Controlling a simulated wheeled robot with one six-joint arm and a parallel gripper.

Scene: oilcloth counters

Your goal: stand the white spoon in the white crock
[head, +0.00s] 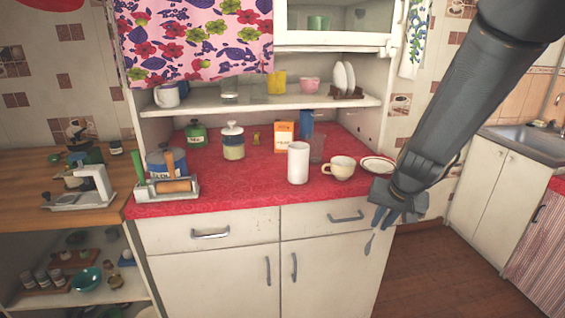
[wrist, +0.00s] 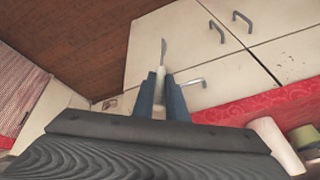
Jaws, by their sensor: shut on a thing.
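The white crock (head: 298,163) is a tall plain cylinder standing upright near the front edge of the red counter. It also shows at the lower right of the wrist view (wrist: 274,143). My gripper (head: 380,220) is in front of the cabinet, right of the crock and lower than the counter top. It is shut on the white spoon (head: 370,241), which hangs down with its far end lowest. In the wrist view the spoon (wrist: 163,56) sticks out beyond the blue fingers of my gripper (wrist: 161,77). The part between the fingers is largely hidden.
A cream cup (head: 341,168) and a small plate (head: 378,164) stand right of the crock, with a clear glass (head: 317,149) behind it. An orange box (head: 284,136) is farther back.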

